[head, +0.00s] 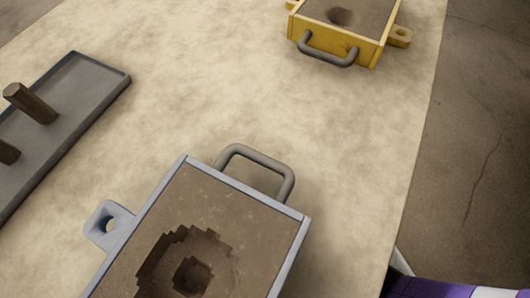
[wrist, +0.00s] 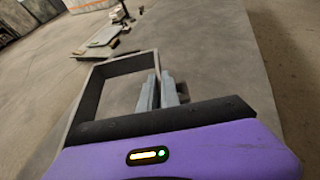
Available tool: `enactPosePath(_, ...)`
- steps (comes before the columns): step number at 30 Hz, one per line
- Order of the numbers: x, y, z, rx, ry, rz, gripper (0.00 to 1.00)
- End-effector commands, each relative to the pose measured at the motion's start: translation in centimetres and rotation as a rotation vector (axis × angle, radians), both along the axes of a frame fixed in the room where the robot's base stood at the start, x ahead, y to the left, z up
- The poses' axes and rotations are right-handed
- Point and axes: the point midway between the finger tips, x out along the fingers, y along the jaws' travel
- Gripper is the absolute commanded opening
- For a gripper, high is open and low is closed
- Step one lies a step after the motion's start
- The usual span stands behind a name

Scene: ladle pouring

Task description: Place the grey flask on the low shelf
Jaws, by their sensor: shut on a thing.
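In the wrist view my gripper (wrist: 160,92) has its two pale fingers closed on the right wall of an open, rectangular grey frame, which looks to be the grey flask (wrist: 124,63). The flask is empty, and a pale surface shows through it. Its near side is hidden behind the dark band of my gripper. In the head view only a purple part of my arm shows at the lower right corner; the fingers and held flask are out of that frame. I cannot make out the low shelf for sure in either view.
In the head view a blue-grey sand-filled box (head: 303,230) with a hollow stands at the bottom centre. A yellow box (head: 370,52) stands at the top right. A grey tray (head: 95,85) with wooden pegs lies left. Stacked items (wrist: 119,14) show far off in the wrist view.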

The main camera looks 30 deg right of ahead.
Motion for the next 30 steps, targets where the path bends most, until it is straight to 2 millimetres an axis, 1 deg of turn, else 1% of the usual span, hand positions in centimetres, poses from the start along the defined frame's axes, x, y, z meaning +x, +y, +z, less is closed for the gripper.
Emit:
enactPosePath(1,0.1,0.1,-1.8,0.000,0.000,0.001,0.00)
enactPosePath(4,0.1,0.1,-3.3,0.000,-0.001,0.002,0.00)
enactPosePath(6,0.1,0.1,-4.0,0.002,-0.003,0.001,0.00)
enactPosePath(11,0.1,0.0,-4.5,0.001,-0.003,0.000,0.00)
enactPosePath(13,0.1,0.1,-5.0,0.001,-0.003,0.000,0.00)
enactPosePath(18,0.1,0.1,-7.6,-0.001,-0.001,0.000,0.00)
enactPosePath(21,0.1,0.0,-8.6,0.001,-0.002,-0.001,0.00)
enactPosePath(30,0.1,0.0,-8.6,0.001,-0.002,-0.001,0.00)
